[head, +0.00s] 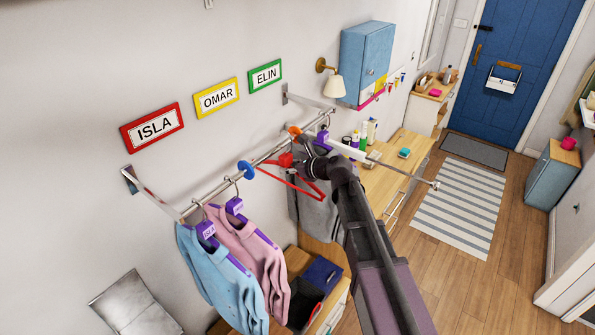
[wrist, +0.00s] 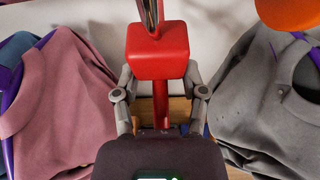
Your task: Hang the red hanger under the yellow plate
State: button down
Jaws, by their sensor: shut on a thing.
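The red hanger (head: 307,187) is empty, and its red block also shows in the wrist view (wrist: 158,52). My gripper (head: 298,165) is shut on the hanger just below that block; its fingers flank it in the wrist view (wrist: 160,98). The yellow plate (head: 216,98) reads OMAR and is on the wall between the red ISLA plate (head: 153,128) and the green ELIN plate (head: 265,75). The hanger's block is close to the metal rail (head: 222,187), between the blue disc (head: 246,170) and the orange disc (head: 295,131). I cannot tell whether its hook rests on the rail.
A blue top (head: 212,270) and a pink top (head: 255,240) hang left of the blue disc. A grey garment (head: 303,205) hangs to the right, beyond the orange disc. A wooden counter (head: 398,165) stands behind my arm. The rail between the discs looks otherwise free.

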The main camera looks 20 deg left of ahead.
jog(key=shift+w+a+f+b, duration=0.15)
jog(key=shift+a+f+b, duration=0.4)
jog(key=shift+f+b, duration=0.9)
jog(key=shift+d, duration=0.1)
jog(key=shift+c, duration=0.4)
grip_release()
jog(key=shift+r, duration=0.15)
